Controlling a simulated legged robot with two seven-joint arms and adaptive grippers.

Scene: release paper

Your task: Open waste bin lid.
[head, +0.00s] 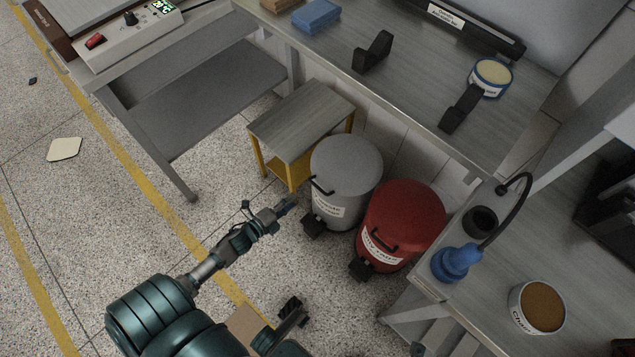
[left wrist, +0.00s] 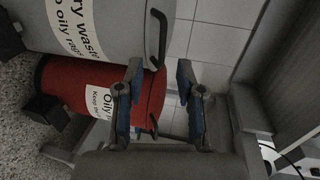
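A grey waste bin (head: 345,165) and a red waste bin (head: 405,215) stand side by side on the floor. Both lids look shut. Each has a black front handle, a white label and a black foot pedal. The grey bin's label reads dry waste, no oily rags. My left gripper (head: 287,208) is just left of the grey bin's front, near its handle (head: 322,187). In the left wrist view its fingers (left wrist: 160,92) are apart with nothing held. The grey bin (left wrist: 115,25) and red bin (left wrist: 85,90) show beyond them.
A workbench (head: 420,105) runs behind the bins. A side bench at right holds a blue bottle (head: 457,262) and a tin (head: 538,307). The speckled floor left of the bins is mostly clear.

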